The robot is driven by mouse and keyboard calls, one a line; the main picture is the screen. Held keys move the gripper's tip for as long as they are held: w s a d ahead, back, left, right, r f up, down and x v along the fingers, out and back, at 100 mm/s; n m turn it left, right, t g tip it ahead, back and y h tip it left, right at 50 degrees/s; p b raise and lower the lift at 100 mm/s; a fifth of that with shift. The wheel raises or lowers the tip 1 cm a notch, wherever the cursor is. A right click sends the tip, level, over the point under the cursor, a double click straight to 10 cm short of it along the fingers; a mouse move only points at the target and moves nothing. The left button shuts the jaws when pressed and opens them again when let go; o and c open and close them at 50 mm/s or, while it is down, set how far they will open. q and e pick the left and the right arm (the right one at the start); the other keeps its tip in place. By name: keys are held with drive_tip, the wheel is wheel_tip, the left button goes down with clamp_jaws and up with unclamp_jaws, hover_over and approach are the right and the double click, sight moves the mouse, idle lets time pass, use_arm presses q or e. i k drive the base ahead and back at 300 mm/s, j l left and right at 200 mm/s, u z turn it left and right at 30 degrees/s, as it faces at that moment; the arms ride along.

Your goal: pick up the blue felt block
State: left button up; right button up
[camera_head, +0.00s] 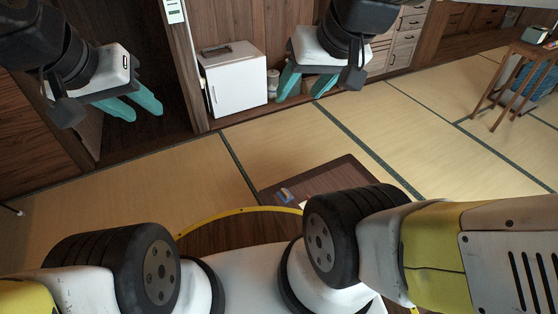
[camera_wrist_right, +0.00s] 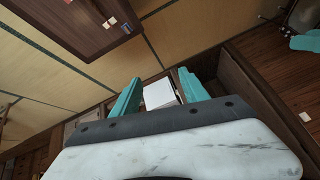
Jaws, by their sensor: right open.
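A small blue item (camera_head: 285,195), which looks like the blue felt block, lies on the dark low table (camera_head: 335,170) in the head view. An orange-brown patch shows beside it; it is too small to make out clearly. My right gripper (camera_head: 304,90) is open and empty, raised well away from the table. Its teal fingers also show apart in the right wrist view (camera_wrist_right: 165,95), with nothing between them. My left gripper (camera_head: 140,108) is at the upper left with its teal fingers apart and empty, far from the block.
The low table also shows in the right wrist view (camera_wrist_right: 85,25), with small items on it. A white cabinet (camera_head: 235,88) stands by the wall. A wooden stand (camera_head: 520,75) is at the far right. Open tatami (camera_head: 400,125) surrounds the low table.

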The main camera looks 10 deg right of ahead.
sight(285, 195)
drive_tip(key=u, duration=1.65)
drive_tip(key=z, duration=2.2)
drive_tip(key=i+j+z, duration=0.2)
drive_tip(key=z, duration=0.2)
drive_tip(key=i+j+z, duration=0.15)
drive_tip(key=j+z, duration=0.15)
drive_tip(key=z, duration=0.15)
drive_tip(key=i+j+z, duration=0.15)
drive_tip(key=j+z, duration=0.25)
drive_tip(key=l, duration=0.1)
